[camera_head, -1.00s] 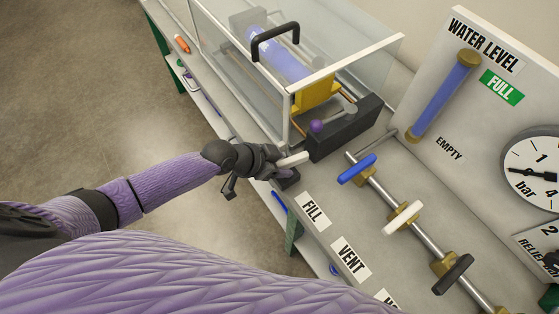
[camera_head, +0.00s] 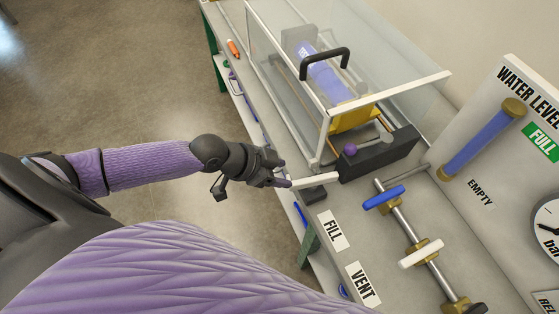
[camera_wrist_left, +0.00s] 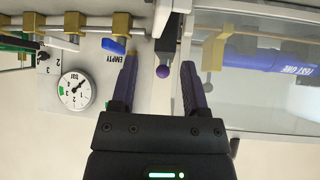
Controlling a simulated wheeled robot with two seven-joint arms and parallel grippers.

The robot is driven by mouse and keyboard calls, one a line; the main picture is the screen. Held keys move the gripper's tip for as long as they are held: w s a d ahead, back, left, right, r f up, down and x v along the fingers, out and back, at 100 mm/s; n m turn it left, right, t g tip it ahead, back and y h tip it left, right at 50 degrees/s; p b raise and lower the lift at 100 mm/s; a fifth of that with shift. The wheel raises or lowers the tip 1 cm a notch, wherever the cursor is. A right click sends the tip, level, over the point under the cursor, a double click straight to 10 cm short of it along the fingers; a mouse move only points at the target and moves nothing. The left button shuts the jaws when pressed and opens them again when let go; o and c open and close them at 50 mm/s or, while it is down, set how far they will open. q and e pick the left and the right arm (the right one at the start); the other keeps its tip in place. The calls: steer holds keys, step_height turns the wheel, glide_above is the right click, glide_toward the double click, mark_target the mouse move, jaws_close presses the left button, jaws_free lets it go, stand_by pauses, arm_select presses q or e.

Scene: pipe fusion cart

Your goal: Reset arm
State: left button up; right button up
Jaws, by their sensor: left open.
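My left gripper (camera_head: 285,175) is open, at the left end of the black block (camera_head: 380,153) and beside a white bar (camera_head: 318,180) that sticks out of it. I cannot tell whether a fingertip touches the bar. In the left wrist view its two purple fingers (camera_wrist_left: 160,88) are apart. A purple ball knob (camera_head: 350,150) sits on the block; it also shows between the fingers in the left wrist view (camera_wrist_left: 162,71), with nothing seen gripped. My right gripper is not in view.
A clear guard box (camera_head: 400,92) with a black handle (camera_head: 325,62) encloses a blue pipe (camera_head: 322,75). Blue (camera_head: 384,197) and white (camera_head: 421,253) valve handles stand to the right. The water level panel (camera_head: 520,110) rises behind. Open floor (camera_head: 100,80) lies left of the cart.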

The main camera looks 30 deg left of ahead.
arm_select(q)
steer(key=s+d+g, duration=0.1)
steer(key=s+d, duration=0.4)
steer(key=d, duration=0.2)
steer(key=s+a+r+n+g+y, duration=0.2)
steer(key=s+a+n+y, duration=0.4)
steer(key=s+n, duration=0.2)
steer(key=s+f+g+b, duration=0.15)
steer(key=f+b, duration=0.25)
steer(key=f, duration=1)
steer(key=s+f+b, duration=0.2)
steer(key=f+b, duration=0.2)
steer(key=f, duration=1.1)
steer(key=s+a+f+m+g+b, duration=0.1)
steer(key=s+a+f+b, duration=0.2)
steer(key=s+f, duration=0.9)
steer(key=shift+s+a+f+y+b, duration=0.15)
steer(key=shift+f+y+b, duration=0.25)
steer(key=shift+b, duration=0.45)
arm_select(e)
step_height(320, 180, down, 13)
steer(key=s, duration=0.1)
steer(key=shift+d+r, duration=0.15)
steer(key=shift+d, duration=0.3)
